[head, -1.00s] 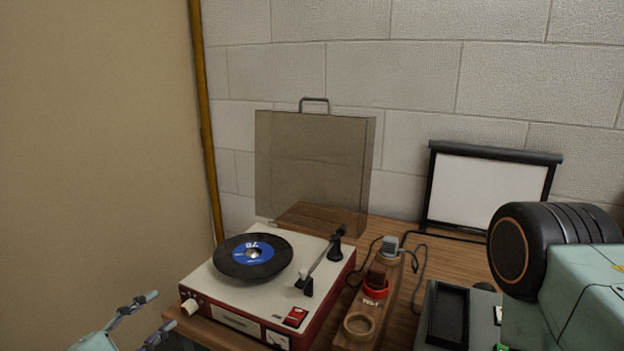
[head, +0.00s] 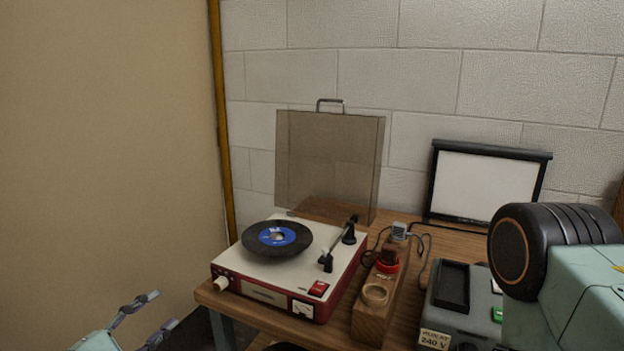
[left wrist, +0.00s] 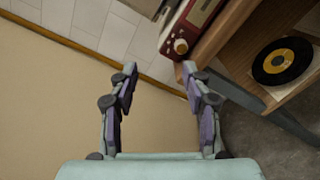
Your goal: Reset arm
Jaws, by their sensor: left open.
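A red and cream record player (head: 288,268) stands on the wooden table with its smoky lid (head: 328,165) raised behind it. A black record with a blue label (head: 277,238) lies on its platter. The tonearm (head: 338,246) sits to the right of the record, off the disc. My left gripper (head: 164,312) is open and empty at the lower left of the head view, apart from the player. In the left wrist view my left gripper (left wrist: 158,72) has its fingers spread, with the player's front corner and knob (left wrist: 180,46) beyond them. My right gripper is not in view.
A wooden block (head: 376,294) with a round recess and plugs stands right of the player. A grey device (head: 462,310) marked 240 V is farther right. A small white screen (head: 488,184) leans at the wall. A yellow-label record (left wrist: 282,60) lies on a lower shelf.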

